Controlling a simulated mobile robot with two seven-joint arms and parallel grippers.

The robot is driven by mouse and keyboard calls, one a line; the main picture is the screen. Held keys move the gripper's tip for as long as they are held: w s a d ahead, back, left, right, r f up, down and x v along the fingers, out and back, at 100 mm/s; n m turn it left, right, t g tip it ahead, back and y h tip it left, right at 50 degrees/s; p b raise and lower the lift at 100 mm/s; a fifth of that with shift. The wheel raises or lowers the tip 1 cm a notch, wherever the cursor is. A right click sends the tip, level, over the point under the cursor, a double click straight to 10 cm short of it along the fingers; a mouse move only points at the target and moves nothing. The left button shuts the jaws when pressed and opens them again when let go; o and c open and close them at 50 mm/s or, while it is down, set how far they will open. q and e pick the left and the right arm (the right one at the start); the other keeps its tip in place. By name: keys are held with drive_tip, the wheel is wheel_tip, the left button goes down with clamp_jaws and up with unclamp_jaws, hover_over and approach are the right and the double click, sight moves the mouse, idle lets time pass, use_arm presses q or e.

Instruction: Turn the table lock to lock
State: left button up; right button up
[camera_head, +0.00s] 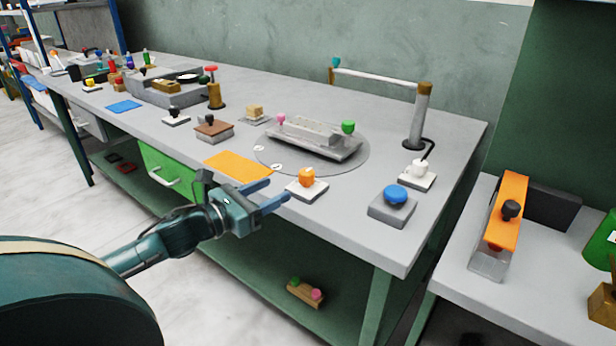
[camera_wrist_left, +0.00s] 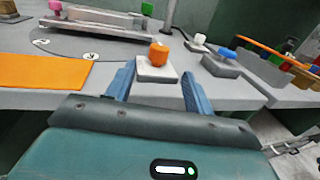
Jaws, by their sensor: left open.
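An orange knob (camera_head: 306,177) stands upright on a white square base (camera_head: 307,190) at the table's front edge, just in front of the round turntable disc (camera_head: 352,165). No label shows which knob is the table lock; this one is closest to the disc. My left gripper (camera_head: 279,189) is open and empty, at the table's front edge, a little left of the orange knob. In the left wrist view the orange knob (camera_wrist_left: 158,54) lies straight ahead, between and beyond the two blue fingers, apart from them. My right gripper is not in view.
A grey press plate (camera_head: 315,140) with pink and green knobs sits on the disc. An orange mat (camera_head: 240,166) lies left of the gripper. A blue button (camera_head: 396,194) and a white knob (camera_head: 418,168) stand to the right. A post (camera_head: 419,115) rises behind.

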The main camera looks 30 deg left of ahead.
sight(301, 177)
use_arm(q)
drive_tip(key=x, duration=1)
drive_tip(key=shift+w+f, duration=0.1)
drive_tip(key=shift+w, duration=0.25)
drive_tip(key=shift+c, duration=0.2)
drive_tip(key=c, duration=0.9)
